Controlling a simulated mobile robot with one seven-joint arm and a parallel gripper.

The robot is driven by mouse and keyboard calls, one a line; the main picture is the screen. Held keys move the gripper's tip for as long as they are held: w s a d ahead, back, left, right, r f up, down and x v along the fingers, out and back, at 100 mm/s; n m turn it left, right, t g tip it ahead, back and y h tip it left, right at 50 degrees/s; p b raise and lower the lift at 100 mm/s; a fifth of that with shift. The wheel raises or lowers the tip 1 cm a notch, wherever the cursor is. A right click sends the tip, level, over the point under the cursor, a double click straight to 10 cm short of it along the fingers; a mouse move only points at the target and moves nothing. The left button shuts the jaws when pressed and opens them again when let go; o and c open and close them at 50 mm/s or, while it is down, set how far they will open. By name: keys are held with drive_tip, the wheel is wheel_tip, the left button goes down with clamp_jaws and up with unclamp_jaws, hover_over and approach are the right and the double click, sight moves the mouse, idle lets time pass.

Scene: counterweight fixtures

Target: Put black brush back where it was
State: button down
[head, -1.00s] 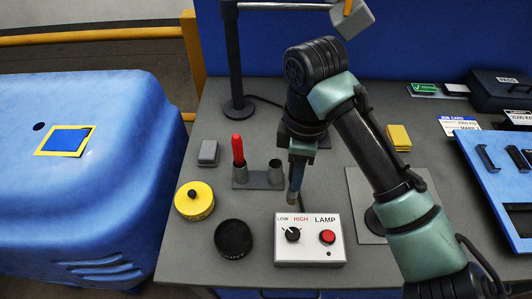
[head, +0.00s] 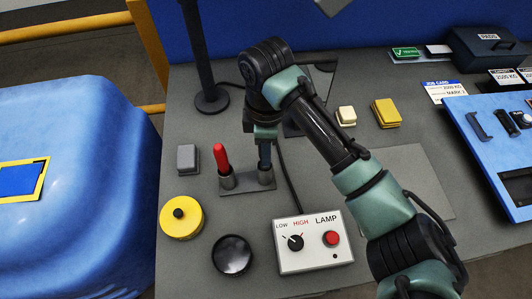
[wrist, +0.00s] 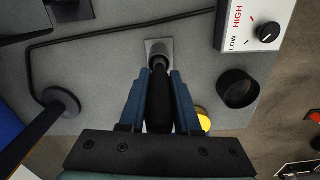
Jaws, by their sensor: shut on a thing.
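My gripper (wrist: 159,76) is shut on the black brush (wrist: 158,105), which lies lengthwise between its two blue fingers in the wrist view. In the head view my gripper (head: 264,158) points down right over the right cup (head: 265,174) of the two-cup holder (head: 248,189) and hides most of the brush. The red-handled brush (head: 221,158) stands in the left cup (head: 227,181).
The lamp box (head: 312,243) stands in front of the holder, with a black round dish (head: 232,255) and a yellow tin (head: 181,217) to its left. A grey block (head: 187,158) lies left of the holder. A cable runs behind the lamp box. A blue tray (head: 490,150) is at right.

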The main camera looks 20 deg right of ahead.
drive_tip(key=shift+f, duration=1.45)
drive_tip(key=shift+f, duration=0.2)
drive_tip(key=c, duration=0.6)
unclamp_jaws()
drive_tip(key=shift+r, duration=0.1)
wheel_tip(320, 180, up, 12)
drive_tip(key=shift+r, duration=0.15)
